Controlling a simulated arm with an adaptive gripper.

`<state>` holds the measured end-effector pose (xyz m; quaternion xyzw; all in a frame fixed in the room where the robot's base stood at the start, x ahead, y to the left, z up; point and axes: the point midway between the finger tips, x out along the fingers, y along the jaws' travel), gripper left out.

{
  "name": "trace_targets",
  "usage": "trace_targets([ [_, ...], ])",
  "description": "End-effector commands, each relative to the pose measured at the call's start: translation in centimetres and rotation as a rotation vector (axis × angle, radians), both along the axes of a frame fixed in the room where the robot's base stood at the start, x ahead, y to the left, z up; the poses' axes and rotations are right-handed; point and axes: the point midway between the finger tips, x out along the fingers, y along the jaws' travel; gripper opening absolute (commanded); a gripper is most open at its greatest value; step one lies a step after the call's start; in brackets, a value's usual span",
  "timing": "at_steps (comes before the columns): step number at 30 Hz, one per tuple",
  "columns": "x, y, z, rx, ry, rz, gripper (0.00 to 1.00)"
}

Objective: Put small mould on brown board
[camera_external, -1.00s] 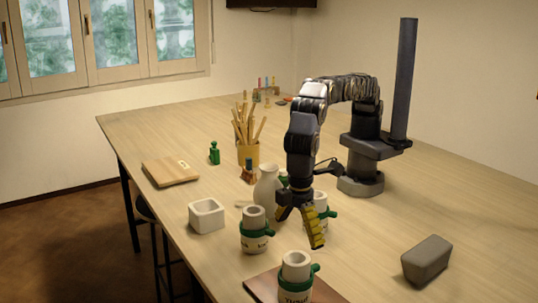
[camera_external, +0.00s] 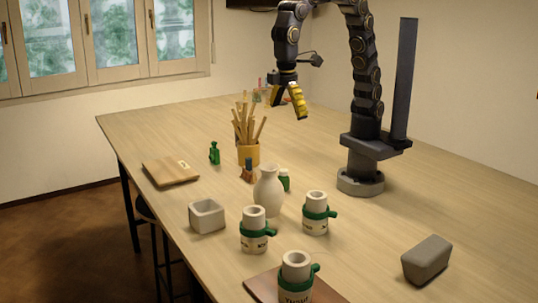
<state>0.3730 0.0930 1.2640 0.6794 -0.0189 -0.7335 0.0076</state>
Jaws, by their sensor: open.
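Three white cylindrical moulds with green straps stand upright on the near part of the table. One mould (camera_external: 296,276) stands on the brown board (camera_external: 262,285) at the front edge of the picture. Another mould (camera_external: 254,232) stands on the table behind it to the left, and a third mould (camera_external: 315,214) stands behind it to the right. Which is called the small one I cannot tell for sure; their lettering is too small to read fully. My gripper (camera_external: 289,104) is open and empty, high above the table and well behind the moulds.
A white vase (camera_external: 268,190) stands between the moulds and a yellow pot of tools (camera_external: 248,153).

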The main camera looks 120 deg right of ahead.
Motion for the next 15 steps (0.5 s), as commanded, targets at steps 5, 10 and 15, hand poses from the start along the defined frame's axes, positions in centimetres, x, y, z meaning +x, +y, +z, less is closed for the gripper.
trace_targets([
  [5, -7.8, -4.6, 1.4, 0.007, 0.025, -0.005, 0.86],
  [10, -15.6, -7.4, 0.8, 0.019, 0.047, -0.001, 0.86],
  [15, -21.9, -9.0, -0.5, 0.021, 0.055, 0.002, 0.86],
])
